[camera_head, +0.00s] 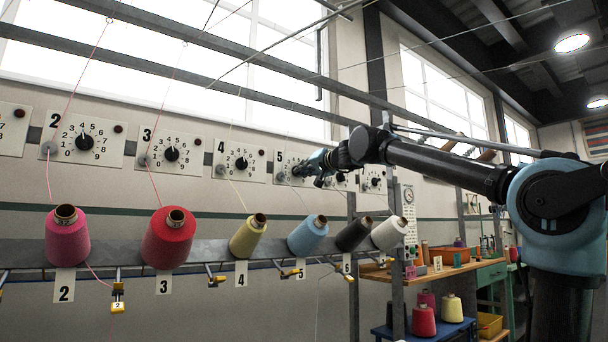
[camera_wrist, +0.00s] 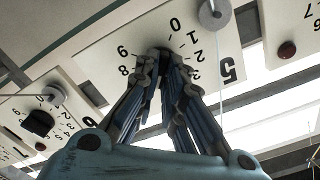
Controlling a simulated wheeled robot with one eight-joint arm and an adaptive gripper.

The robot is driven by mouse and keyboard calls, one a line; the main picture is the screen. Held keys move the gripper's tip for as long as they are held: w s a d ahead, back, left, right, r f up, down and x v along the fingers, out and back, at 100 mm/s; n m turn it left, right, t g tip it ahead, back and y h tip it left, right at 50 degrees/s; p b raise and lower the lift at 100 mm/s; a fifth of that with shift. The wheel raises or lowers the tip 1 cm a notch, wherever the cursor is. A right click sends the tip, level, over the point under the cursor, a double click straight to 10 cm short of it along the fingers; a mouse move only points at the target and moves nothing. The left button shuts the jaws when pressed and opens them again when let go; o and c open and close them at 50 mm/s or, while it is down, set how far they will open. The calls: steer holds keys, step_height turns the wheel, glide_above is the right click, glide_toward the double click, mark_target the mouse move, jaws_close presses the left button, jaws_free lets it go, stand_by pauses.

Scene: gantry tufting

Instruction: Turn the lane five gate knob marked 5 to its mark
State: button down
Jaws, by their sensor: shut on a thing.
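The lane five plate (camera_head: 281,173) is white with a dial, on the wall right of the lane 4 plate. In the wrist view the same plate (camera_wrist: 228,45) fills the top, its big 5 at the right and the numbers 0, 1, 2, 3, 8 and 9 showing around the dial. My gripper (camera_wrist: 164,58) is shut on the dark lane five knob (camera_wrist: 155,55), with one finger on each side. The fingers hide most of the knob, its pointer and the lower numbers. In the head view my gripper (camera_head: 300,170) covers this knob.
The lane 4 knob (camera_head: 241,163) is at the left, and the lane 6 knob (camera_wrist: 38,122) is close by. A grey thread disc (camera_wrist: 214,13) sits near the fingers. Thread cones, including a blue cone (camera_head: 308,236), stand on a rail (camera_head: 205,251) below. Threads run up past the plates.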

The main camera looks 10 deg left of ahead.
steer(key=m, duration=0.7)
steer(key=shift+w+d+f, duration=0.1)
steer(key=shift+w+d, duration=0.05)
steer(key=shift+d, duration=0.05)
stand_by(0.5)
steer(key=c, duration=1.7)
jaws_free()
steer(key=v, duration=1.2)
steer(key=shift+f, duration=0.15)
